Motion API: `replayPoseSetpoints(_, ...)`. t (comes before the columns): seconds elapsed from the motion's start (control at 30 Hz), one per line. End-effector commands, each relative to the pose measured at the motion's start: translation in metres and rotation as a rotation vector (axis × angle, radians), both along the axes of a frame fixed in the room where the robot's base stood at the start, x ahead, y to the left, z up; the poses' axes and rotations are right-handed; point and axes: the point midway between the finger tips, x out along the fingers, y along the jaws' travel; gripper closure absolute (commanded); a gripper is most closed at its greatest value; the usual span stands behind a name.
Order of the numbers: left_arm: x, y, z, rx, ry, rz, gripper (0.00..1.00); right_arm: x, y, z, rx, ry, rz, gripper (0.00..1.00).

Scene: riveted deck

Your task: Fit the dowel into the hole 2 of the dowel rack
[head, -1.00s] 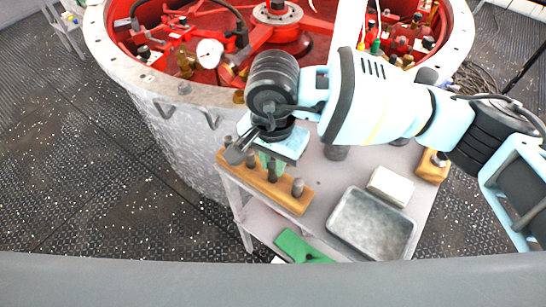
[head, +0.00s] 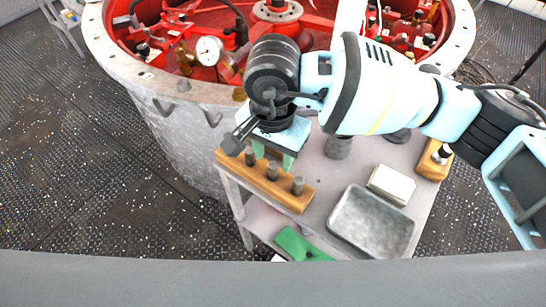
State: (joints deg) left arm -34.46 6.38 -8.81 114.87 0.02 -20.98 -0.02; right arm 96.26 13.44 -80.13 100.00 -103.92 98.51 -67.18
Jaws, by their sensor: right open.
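The dowel rack (head: 233,169) is a long wooden block near the left edge of the small grey table. My left gripper is not in view.
A grey metal tray (head: 340,223) and a white box (head: 391,185) lie on the table's right. Grey cylinders (head: 337,147) stand behind. A wooden block (head: 432,161) with a dark knob sits at the right edge. A large red-lined vessel (head: 180,135) stands close behind.

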Motion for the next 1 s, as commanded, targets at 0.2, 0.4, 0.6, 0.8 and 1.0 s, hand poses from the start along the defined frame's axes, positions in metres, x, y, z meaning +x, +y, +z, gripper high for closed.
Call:
replayPoseSetpoints(0.2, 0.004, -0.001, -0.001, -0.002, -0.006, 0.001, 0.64, 0.000, 0.000, 0.036, 0.001, -0.002, 0.000, 0.56)
replayPoseSetpoints(0.4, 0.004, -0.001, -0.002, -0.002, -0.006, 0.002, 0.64, 0.000, 0.000, 0.054, 0.000, 0.001, 0.000, 0.56)
replayPoseSetpoints(0.6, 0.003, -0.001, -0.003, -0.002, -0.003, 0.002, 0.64, 0.000, 0.000, 0.057, 0.000, 0.000, 0.000, 0.56)
replayPoseSetpoints(0.8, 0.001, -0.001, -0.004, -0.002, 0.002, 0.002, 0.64, 0.000, 0.000, 0.057, 0.000, 0.000, 0.000, 0.56)
replayPoseSetpoints(1.0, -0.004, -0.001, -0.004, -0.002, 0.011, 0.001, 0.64, 0.000, 0.000, 0.057, 0.000, 0.001, 0.000, 0.56)
